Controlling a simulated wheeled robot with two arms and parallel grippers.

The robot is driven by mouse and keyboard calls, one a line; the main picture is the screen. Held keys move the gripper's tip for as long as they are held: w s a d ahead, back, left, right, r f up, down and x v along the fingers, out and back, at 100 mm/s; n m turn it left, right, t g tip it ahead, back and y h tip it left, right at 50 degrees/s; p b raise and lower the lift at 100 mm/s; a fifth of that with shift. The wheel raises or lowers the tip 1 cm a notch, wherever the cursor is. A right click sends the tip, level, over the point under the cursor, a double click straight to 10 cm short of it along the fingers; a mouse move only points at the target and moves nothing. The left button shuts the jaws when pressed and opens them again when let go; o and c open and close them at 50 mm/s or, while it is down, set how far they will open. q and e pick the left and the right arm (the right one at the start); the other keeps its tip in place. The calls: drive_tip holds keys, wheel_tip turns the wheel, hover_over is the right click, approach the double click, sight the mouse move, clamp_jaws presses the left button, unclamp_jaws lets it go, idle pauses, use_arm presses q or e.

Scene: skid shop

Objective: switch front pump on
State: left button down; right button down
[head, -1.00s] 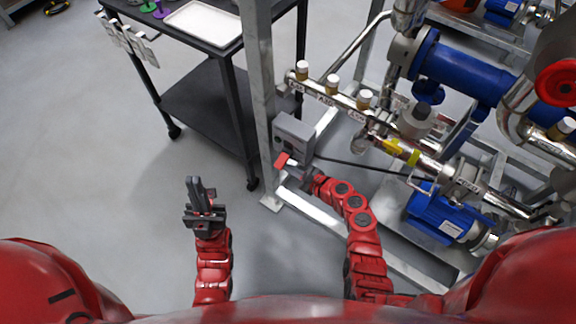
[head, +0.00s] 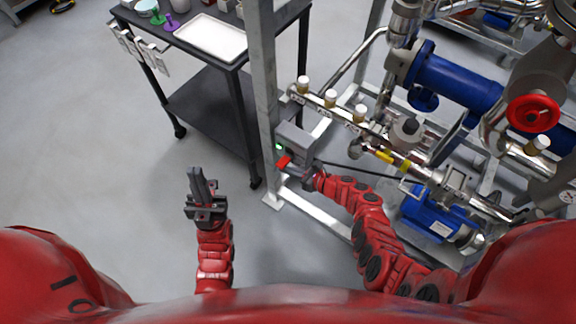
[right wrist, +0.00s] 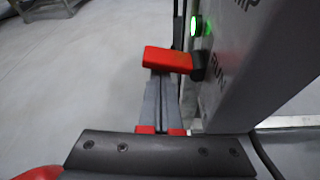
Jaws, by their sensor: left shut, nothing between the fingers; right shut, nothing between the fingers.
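The grey switch box (head: 297,141) is mounted on the metal frame post beside the pump piping. Its red handle (head: 284,162) sticks out from the front face. A green lamp (head: 279,147) on the box is lit. In the right wrist view the red handle (right wrist: 167,60) points left from its dark pivot, near lettering that seems to read "RUN", with the lit green lamp (right wrist: 195,26) above. My right gripper (right wrist: 160,95) is shut and empty, its fingertips right at the handle; contact is unclear. My left gripper (head: 196,180) is shut and empty above open floor.
The upright post (head: 263,80) stands close to the right gripper. A dark cart (head: 215,108) with a white tray (head: 211,37) is behind it. Pipes, a blue pump motor (head: 440,210) and a red handwheel (head: 533,113) fill the right. The floor on the left is clear.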

drive_tip(key=shift+r, duration=0.1)
drive_tip(key=shift+w+r+p, duration=0.1)
drive_tip(key=shift+r+p, duration=0.55)
drive_tip(key=shift+p, duration=0.1)
